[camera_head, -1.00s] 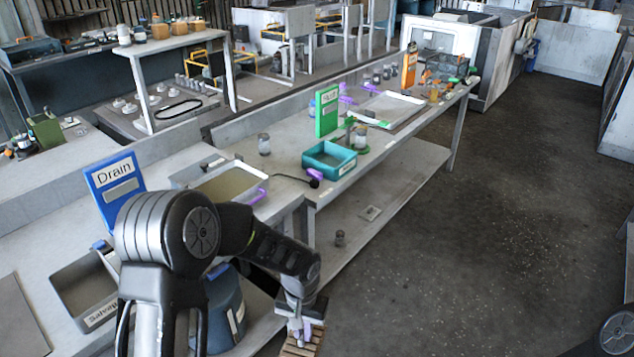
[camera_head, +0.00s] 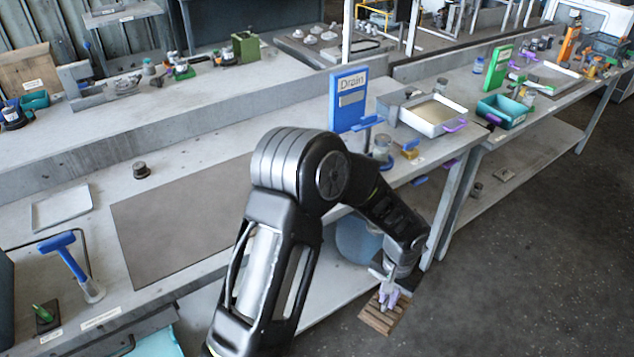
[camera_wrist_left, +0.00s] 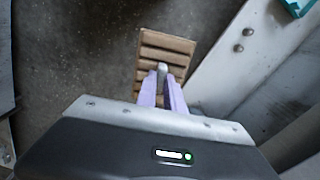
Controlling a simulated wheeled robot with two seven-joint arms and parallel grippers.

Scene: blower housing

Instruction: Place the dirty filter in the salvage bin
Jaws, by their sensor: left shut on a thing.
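My left gripper (camera_head: 388,296) is shut on the dirty filter (camera_head: 382,317), a brown slatted panel. It holds the filter low over the floor, in front of the bench's front edge. In the left wrist view the purple fingers (camera_wrist_left: 162,78) grip the near end of the filter (camera_wrist_left: 166,48), which points away from the hand. The salvage bin is not visible in the head view now; my left arm covers the bench left of the blue Drain sign (camera_head: 348,98). My right gripper is not in view.
A dark flat mat (camera_head: 185,225) lies on the bench left of my arm. A white tray (camera_head: 434,116) and a teal bin (camera_head: 502,111) stand to the right. A blue-handled tool (camera_head: 70,262) stands at front left. The floor (camera_head: 540,270) at right is open.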

